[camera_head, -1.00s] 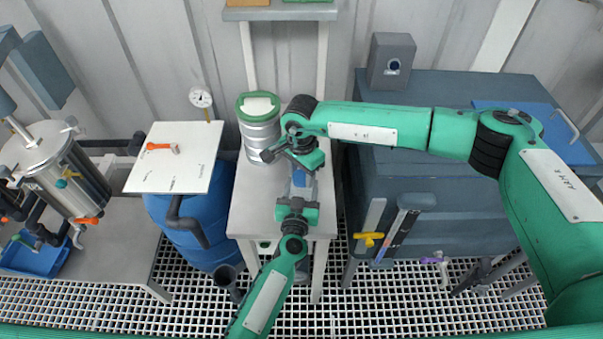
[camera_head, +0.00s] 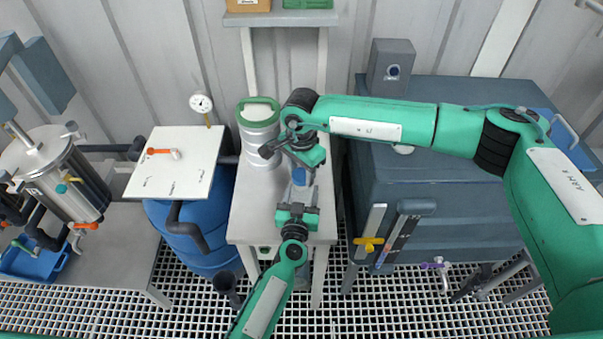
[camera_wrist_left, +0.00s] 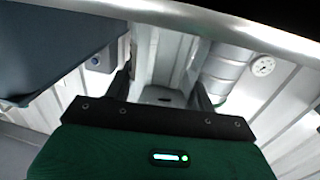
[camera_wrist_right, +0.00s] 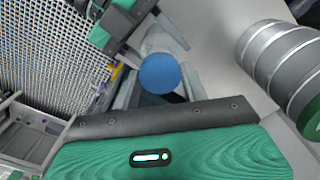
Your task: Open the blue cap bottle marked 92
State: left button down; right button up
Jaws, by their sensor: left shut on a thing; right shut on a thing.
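The bottle's blue cap (camera_wrist_right: 160,73) is round and shows end-on in the right wrist view; it is a small blue patch (camera_head: 299,176) in the head view. Its pale body (camera_wrist_right: 160,42) extends behind the cap; no number is readable. My right gripper (camera_head: 301,165) is shut on the blue cap, its fingers on either side. My left gripper (camera_head: 297,200) faces it from the front, shut on the bottle body. In the left wrist view the left gripper's fingers (camera_wrist_left: 163,95) stand apart, and the body is hard to make out there.
A steel canister with a green rim (camera_head: 259,125) stands behind on the narrow grey table (camera_head: 250,215). A blue drum (camera_head: 205,245) under a white board (camera_head: 178,165) is at left. A dark blue cabinet (camera_head: 450,215) stands at right, under my right arm. A shelf (camera_head: 280,18) hangs above.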

jog(key=shift+r, duration=1.35)
pick_arm(q)
jog(key=shift+c, duration=2.1)
grip_release()
